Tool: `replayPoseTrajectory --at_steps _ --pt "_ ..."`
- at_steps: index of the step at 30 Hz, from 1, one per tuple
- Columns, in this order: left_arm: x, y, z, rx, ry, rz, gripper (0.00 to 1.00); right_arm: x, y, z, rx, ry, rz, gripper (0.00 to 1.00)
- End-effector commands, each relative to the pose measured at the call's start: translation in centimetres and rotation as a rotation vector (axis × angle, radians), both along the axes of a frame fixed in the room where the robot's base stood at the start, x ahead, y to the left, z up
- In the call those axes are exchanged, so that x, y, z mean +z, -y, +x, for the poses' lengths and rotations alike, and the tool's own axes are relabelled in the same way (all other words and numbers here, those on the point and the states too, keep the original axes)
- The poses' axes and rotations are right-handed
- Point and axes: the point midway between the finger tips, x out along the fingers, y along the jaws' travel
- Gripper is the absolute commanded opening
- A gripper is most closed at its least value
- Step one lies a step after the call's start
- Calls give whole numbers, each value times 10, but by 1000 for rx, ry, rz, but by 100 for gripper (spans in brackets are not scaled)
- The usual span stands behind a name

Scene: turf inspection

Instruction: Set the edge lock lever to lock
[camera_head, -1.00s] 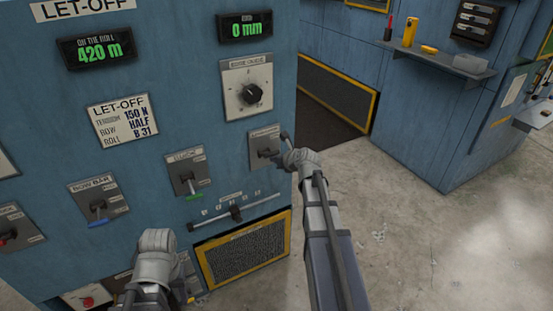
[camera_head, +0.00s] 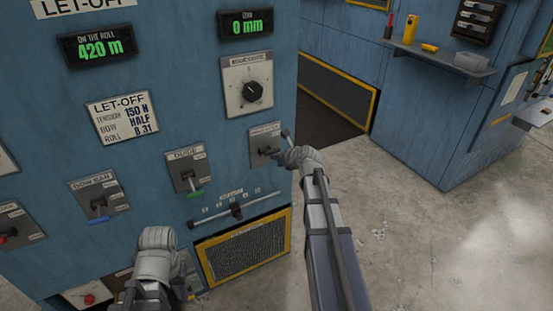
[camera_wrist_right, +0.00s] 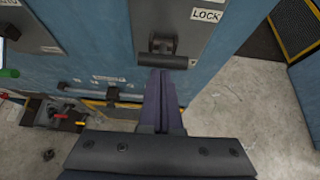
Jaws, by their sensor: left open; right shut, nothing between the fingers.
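The edge lock lever (camera_head: 268,151) is a dark handle on a small grey plate (camera_head: 259,133) at the right edge of the blue let-off panel. In the right wrist view the lever's dark bar (camera_wrist_right: 162,60) lies crosswise below its pivot, and a LOCK label (camera_wrist_right: 207,15) sits up and to the right of it. My right gripper (camera_head: 287,153) is shut and empty beside the lever. In the right wrist view its fingertips (camera_wrist_right: 162,74) are just below the bar; I cannot tell whether they touch. My left gripper (camera_head: 157,238) is low in front of the panel, its fingers hard to make out.
A black knob (camera_head: 252,91) is above the lever. A green-tipped lever (camera_head: 192,186) and a blue-tipped lever (camera_head: 99,214) are to the left. A slider bar (camera_head: 236,211) and a yellow-framed grille (camera_head: 245,247) are below. Floor to the right is clear.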

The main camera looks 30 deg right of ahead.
Motion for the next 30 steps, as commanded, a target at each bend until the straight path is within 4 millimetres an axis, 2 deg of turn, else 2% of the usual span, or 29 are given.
replayPoseTrajectory --at_steps 6,8,21,30 --pt "-21 0 0 0 0 0 50 -27 1 -27 16 -31 1 0" --pt "-3 0 0 0 0 0 50 -8 1 -27 16 -30 1 0" --pt "54 0 0 0 0 0 50 48 2 -43 16 -33 1 0" --pt "77 0 0 0 0 0 50 71 3 -50 16 -33 1 0"
